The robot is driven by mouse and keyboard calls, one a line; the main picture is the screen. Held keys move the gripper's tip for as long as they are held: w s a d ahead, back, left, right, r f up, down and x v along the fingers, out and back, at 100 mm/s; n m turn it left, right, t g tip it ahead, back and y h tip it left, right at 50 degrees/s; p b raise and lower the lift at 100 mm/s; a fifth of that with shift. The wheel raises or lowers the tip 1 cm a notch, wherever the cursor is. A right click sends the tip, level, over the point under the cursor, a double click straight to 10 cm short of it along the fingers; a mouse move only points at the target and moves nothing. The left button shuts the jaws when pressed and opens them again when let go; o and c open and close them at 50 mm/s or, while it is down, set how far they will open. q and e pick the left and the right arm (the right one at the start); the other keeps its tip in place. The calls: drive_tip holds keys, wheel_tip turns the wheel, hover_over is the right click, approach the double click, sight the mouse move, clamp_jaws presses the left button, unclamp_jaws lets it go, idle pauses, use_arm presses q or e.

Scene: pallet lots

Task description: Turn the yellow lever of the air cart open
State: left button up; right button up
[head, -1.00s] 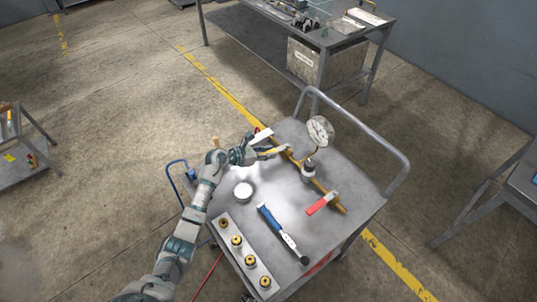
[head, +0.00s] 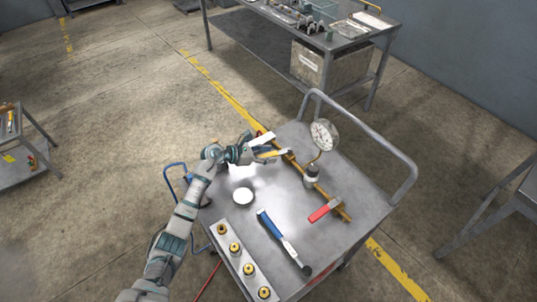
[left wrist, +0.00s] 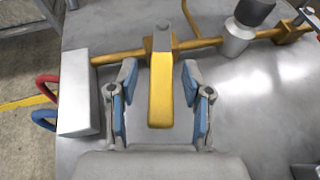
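The air cart (head: 330,262) has a grey top with a brass pipe (head: 332,198) running across its far side. The yellow lever (left wrist: 161,90) is on this pipe and points toward my left gripper in the left wrist view. It also shows in the head view (head: 272,154). My left gripper (left wrist: 160,88) is open, with one blue-padded finger on each side of the lever. Gaps show between the lever and both fingers. A red lever (head: 325,210) sits farther along the pipe. My right gripper is not in view.
A pressure gauge (head: 323,135) stands up from the pipe. A blue-handled tool (head: 284,240), a white round lid (head: 243,196) and a strip with several brass fittings (head: 235,248) lie on the cart. A white block (left wrist: 80,95) is left of the gripper. A cart handrail (head: 375,130) rises behind.

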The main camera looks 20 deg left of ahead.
use_arm(q)
drive_tip(key=shift+a, duration=0.1)
drive_tip(key=shift+s+a, duration=0.2)
drive_tip(key=shift+a, duration=0.05)
drive_tip(key=v, duration=1.1)
drive_tip(key=shift+s+a, duration=0.1)
